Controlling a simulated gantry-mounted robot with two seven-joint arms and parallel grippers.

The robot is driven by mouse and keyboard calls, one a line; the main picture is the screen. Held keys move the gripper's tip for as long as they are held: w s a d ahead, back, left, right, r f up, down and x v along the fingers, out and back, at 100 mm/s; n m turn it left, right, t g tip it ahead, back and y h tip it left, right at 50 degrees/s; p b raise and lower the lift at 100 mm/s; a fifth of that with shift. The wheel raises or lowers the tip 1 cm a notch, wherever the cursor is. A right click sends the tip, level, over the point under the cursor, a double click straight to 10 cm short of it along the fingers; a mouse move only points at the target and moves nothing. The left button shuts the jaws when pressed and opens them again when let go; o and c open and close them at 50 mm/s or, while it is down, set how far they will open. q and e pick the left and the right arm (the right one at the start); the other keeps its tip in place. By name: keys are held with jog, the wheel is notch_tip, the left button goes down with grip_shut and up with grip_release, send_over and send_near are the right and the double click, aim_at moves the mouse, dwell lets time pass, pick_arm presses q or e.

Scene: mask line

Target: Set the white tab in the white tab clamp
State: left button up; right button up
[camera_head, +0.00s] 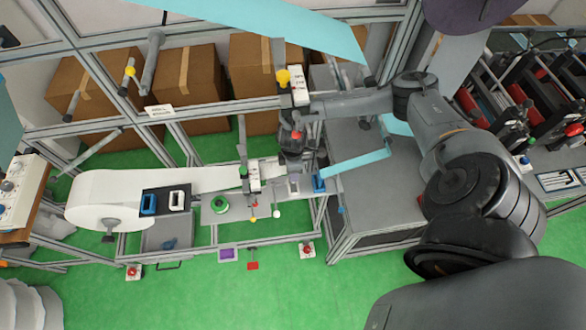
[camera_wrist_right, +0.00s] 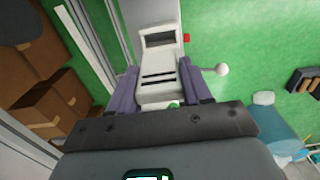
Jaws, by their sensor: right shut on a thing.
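My right gripper (camera_head: 293,182) reaches down over the right end of the grey bench plate. In the right wrist view its purple-grey fingers (camera_wrist_right: 158,82) are shut on a white slotted piece, apparently the white tab (camera_wrist_right: 157,94). Two dark slots and a framed dark opening show on the white parts ahead of the fingers. I cannot tell where the tab ends and the white tab clamp begins, nor whether they touch. A white ball knob (camera_wrist_right: 222,70) stands just right of the fingers; it also shows in the head view (camera_head: 277,213). My left gripper is not in view.
A black holder (camera_head: 164,187) carries a blue piece (camera_head: 148,204) and a white piece (camera_head: 177,201). Another blue piece (camera_head: 319,183) stands close right of my gripper. A green-rimmed spool (camera_head: 219,205) lies on the plate. Frame posts and cardboard boxes (camera_head: 190,82) stand behind.

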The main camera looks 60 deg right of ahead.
jog(key=shift+f+b, duration=2.25)
jog(key=shift+f, duration=0.05)
jog(key=shift+f+b, duration=0.55)
jog(key=shift+f, duration=1.35)
jog(key=shift+f, duration=0.1)
jog(key=shift+f, duration=0.25)
jog(key=o, duration=1.1)
